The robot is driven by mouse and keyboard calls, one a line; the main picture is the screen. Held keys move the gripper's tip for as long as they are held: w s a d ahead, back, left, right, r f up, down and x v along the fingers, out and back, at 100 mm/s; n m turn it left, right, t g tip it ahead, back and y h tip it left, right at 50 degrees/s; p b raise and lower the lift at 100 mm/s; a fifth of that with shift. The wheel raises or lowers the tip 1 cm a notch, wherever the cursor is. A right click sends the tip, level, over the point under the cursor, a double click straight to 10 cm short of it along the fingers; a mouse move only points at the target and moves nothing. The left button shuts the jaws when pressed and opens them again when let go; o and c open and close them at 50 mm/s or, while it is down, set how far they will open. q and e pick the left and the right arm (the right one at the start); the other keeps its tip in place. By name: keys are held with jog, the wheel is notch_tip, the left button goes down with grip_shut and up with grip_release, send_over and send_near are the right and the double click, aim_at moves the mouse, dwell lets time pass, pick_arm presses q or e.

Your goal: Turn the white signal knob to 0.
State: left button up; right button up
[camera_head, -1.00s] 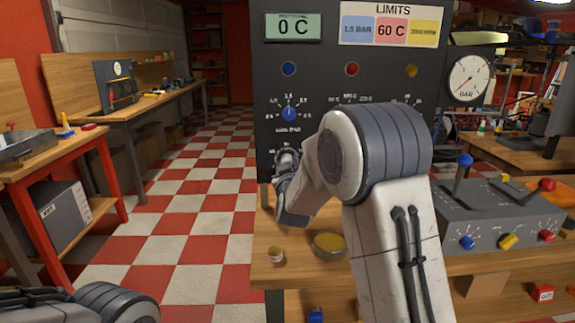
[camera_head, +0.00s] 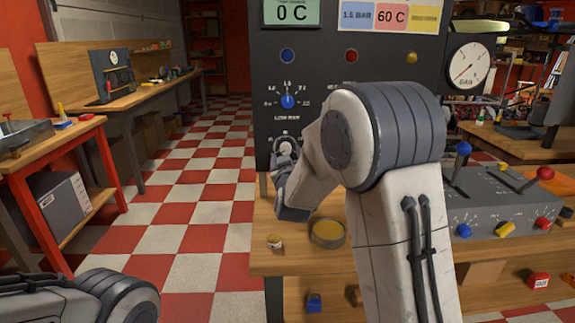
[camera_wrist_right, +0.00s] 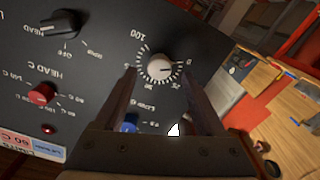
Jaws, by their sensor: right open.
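The white signal knob (camera_wrist_right: 159,67) is on the dark panel, within a ring of dial marks, in the right wrist view. Its dark pointer line points to the right in that view. My right gripper (camera_wrist_right: 161,76) is open, with one finger on each side of the knob in the picture. I see gaps between the fingers and the knob, and cannot tell how deep the fingers reach. In the head view the knob (camera_head: 285,147) shows partly behind my right gripper (camera_head: 286,160). My left gripper is out of view; only its arm shows at bottom left.
A blue knob (camera_head: 288,101) sits above the white one on the panel (camera_head: 320,70). A red knob (camera_wrist_right: 42,92) and a black knob (camera_wrist_right: 62,22) are nearby. Below, a round yellow-filled dish (camera_head: 328,233) and a small jar (camera_head: 274,241) stand on the bench.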

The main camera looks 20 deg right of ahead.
jog(key=v, duration=0.8)
jog(key=shift+a, duration=0.1)
jog(key=s+a+f+n+g+y, duration=0.2)
jog(key=s+a+f+g+y, duration=0.25)
jog(key=s+a, duration=0.35)
jog(key=s+a+f+n+g+y, duration=0.2)
jog(key=s+a+f+g+y, duration=0.3)
jog(key=a, duration=0.6)
jog(key=s+a+f+n+g, duration=0.1)
jog(key=s+a+f+g, duration=0.15)
jog(key=s, duration=0.65)
jog(key=s+d+f+n+g+h, duration=0.1)
jog(key=s+d+g+h, duration=0.15)
jog(key=s, duration=0.45)
jog(key=s+d+f+n+g+h, duration=0.1)
jog(key=s+d+g, duration=0.15)
jog(key=s, duration=0.45)
notch_tip(320, 180, up, 18)
jog(key=p, duration=1.8)
jog(key=shift+w+a+r+m, duration=0.25)
jog(key=shift+a+m, duration=0.05)
jog(key=shift+a, duration=0.05)
